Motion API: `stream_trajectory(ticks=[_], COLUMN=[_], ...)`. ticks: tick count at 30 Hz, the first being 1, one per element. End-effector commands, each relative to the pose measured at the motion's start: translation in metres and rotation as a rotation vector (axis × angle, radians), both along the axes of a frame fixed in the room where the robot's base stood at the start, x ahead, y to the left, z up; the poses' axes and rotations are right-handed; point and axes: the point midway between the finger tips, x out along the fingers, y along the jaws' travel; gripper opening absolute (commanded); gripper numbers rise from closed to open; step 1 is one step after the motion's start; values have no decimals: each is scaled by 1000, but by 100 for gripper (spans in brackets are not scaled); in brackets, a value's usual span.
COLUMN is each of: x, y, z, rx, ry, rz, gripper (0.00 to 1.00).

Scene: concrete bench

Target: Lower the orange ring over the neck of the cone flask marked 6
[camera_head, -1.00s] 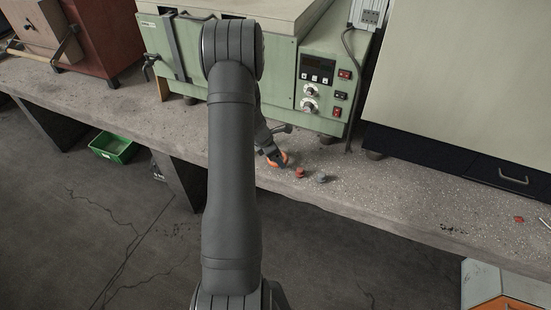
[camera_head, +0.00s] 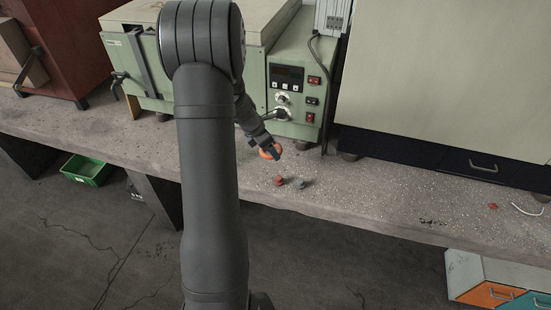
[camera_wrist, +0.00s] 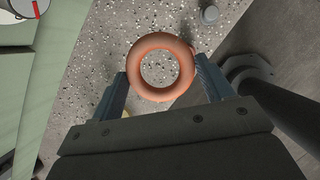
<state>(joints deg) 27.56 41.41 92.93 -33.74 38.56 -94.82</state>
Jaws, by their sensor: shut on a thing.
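The orange ring (camera_wrist: 137,68) is held between the two fingers of my gripper (camera_wrist: 160,68), and its open hole faces the wrist camera with bare bench showing through. In the head view the ring (camera_head: 266,154) is at the end of my gripper (camera_head: 270,148), in front of the green furnace and apparently above the bench. A small red item (camera_head: 279,181) and a small grey item (camera_head: 300,184) sit on the bench below and slightly right of it. I cannot make out a cone flask or a 6 in either view.
The green furnace (camera_head: 290,128) with its knobs stands close behind my gripper. A large pale cabinet (camera_head: 430,80) stands to the right. The speckled bench (camera_head: 380,195) is mostly clear at front right. A small grey round item (camera_wrist: 210,14) shows in the wrist view.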

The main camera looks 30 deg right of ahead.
Motion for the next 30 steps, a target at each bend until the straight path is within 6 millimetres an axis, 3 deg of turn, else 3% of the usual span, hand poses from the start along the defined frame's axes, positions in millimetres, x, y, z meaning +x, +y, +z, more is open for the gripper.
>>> stream_trajectory(ticks=[1,6,12,20,30], x=[23,85,131,148,147], y=[11,51,96,119,119], z=[9,37,62,71,41], rx=[-5,-4,8,18,19], ry=[-5,-7,-6,-4,-3], rz=[7,4,5,5,5], gripper=[45,45,45,45,45])
